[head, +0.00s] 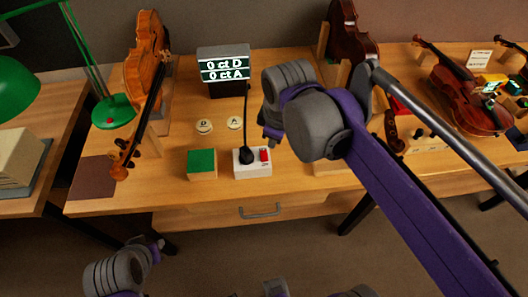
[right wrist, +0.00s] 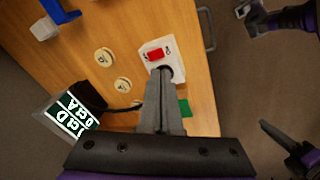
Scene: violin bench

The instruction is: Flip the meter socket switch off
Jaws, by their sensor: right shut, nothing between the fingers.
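The meter socket (head: 252,171) is a white box on the bench near its front edge, with a red switch (head: 265,155) on its right and a black plug (head: 247,156) on its left. In the right wrist view the socket (right wrist: 169,43) and red switch (right wrist: 155,54) lie just beyond my fingertips; the plug is partly hidden behind the fingers. My right gripper (head: 271,135) is shut and empty, above and behind the socket; its fingers also show in the wrist view (right wrist: 161,72). Contact with the switch cannot be told. My left gripper (head: 157,245) is low in front of the bench, its jaws unclear.
A lit meter display (head: 224,68) stands behind the socket, its cable running to the plug. A green block (head: 202,163) is left of the socket, with two round buttons (head: 204,126) behind. A violin (head: 147,70) stands left; another (head: 465,92) lies right.

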